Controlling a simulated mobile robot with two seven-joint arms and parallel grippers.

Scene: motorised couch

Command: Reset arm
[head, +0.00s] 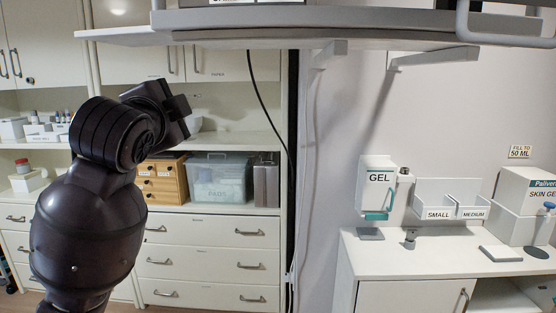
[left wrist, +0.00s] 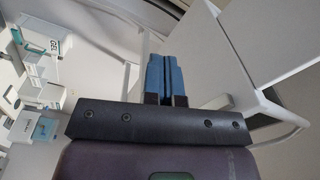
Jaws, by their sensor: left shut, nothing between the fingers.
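My left arm rises from the lower left of the head view, bent at a large dark joint, with its wrist end raised in front of the wall cabinets. In the left wrist view, the two blue fingers of my left gripper (left wrist: 165,72) lie together, shut and empty. The fingers cannot be made out clearly in the head view. My right gripper is in neither view.
A drawer cabinet (head: 206,246) stands behind my left arm.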

